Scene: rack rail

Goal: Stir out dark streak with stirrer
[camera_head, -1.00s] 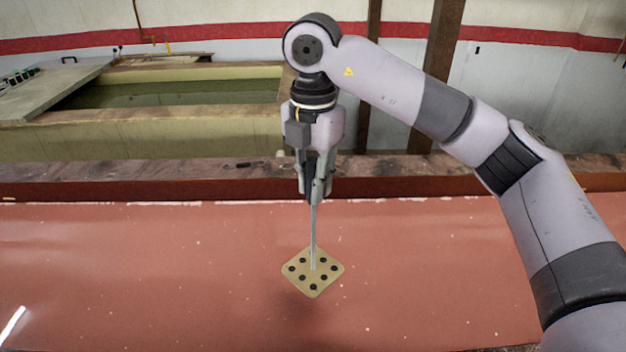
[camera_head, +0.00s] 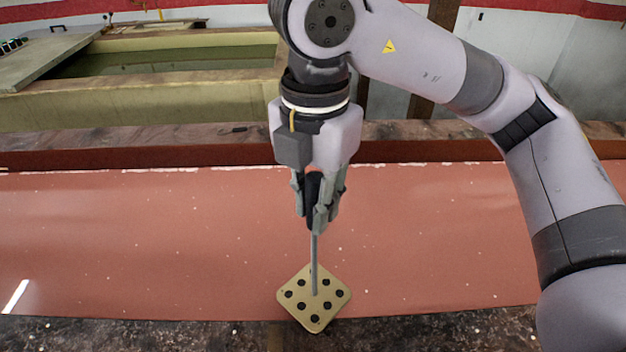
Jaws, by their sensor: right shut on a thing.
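The stirrer (camera_head: 312,296) has a thin grey rod, a dark handle and a flat tan, diamond-turned plate with several dark holes. My right gripper (camera_head: 318,215) is shut on the stirrer's handle and holds it upright, plate down. The plate is over the near edge of the reddish-brown surface (camera_head: 160,250); I cannot tell whether it touches anything. No dark streak stands out on the reddish surface, which shows small pale specks. My left gripper is not in view.
A dark, speckled near edge (camera_head: 140,335) runs along the bottom. A stained wall top (camera_head: 200,144) bounds the far side. Behind it is a basin with greenish liquid (camera_head: 170,60) and a grey slab (camera_head: 45,58). A dark post (camera_head: 438,18) stands behind my right arm.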

